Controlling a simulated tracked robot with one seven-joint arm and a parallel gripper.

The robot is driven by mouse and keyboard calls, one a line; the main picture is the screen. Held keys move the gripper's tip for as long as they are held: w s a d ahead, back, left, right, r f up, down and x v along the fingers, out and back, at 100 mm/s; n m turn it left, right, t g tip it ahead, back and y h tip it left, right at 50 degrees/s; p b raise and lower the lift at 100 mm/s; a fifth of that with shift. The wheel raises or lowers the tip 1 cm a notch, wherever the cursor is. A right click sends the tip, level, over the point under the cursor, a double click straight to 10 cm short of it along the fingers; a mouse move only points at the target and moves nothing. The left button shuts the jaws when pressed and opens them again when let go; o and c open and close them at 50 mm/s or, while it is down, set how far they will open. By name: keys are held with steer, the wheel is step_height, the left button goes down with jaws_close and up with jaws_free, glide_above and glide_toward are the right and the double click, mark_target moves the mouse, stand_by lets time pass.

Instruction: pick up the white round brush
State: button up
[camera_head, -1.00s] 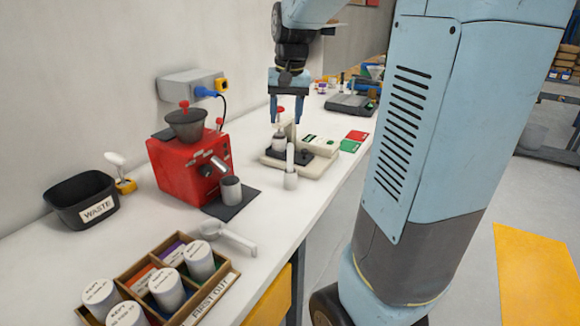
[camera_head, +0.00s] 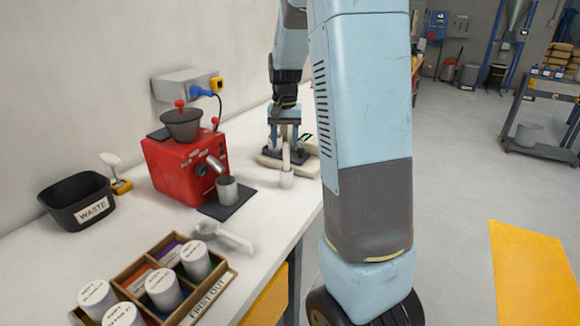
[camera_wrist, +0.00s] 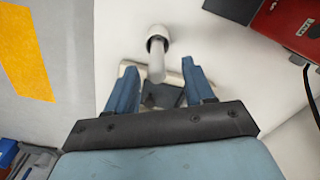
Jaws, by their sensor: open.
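What looks like the white round brush (camera_head: 287,178) stands upright on the white bench, its wide round end down and its thin handle up. In the wrist view the brush (camera_wrist: 158,33) shows a round white end with a dark ring, and its handle comes up toward the jaws. My gripper (camera_head: 284,140) points down over the brush. In the wrist view my gripper (camera_wrist: 159,68) is open, one blue finger on each side of the handle's upper part. I cannot tell whether either finger touches it.
A pale scale-like device (camera_head: 268,160) lies just behind the brush. A red grinder (camera_head: 182,165) with a grey cup (camera_head: 227,189) stands to the left. A white scoop (camera_head: 235,240), a wooden organiser (camera_head: 140,268) and a black waste bin (camera_head: 75,198) are nearer.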

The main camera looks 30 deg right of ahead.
mark_target(286, 157)
steer(key=shift+w+d+f, duration=0.1)
steer(key=shift+f, duration=1.5)
steer(key=shift+d+f, duration=0.1)
steer(key=shift+f, duration=1.5)
jaws_close()
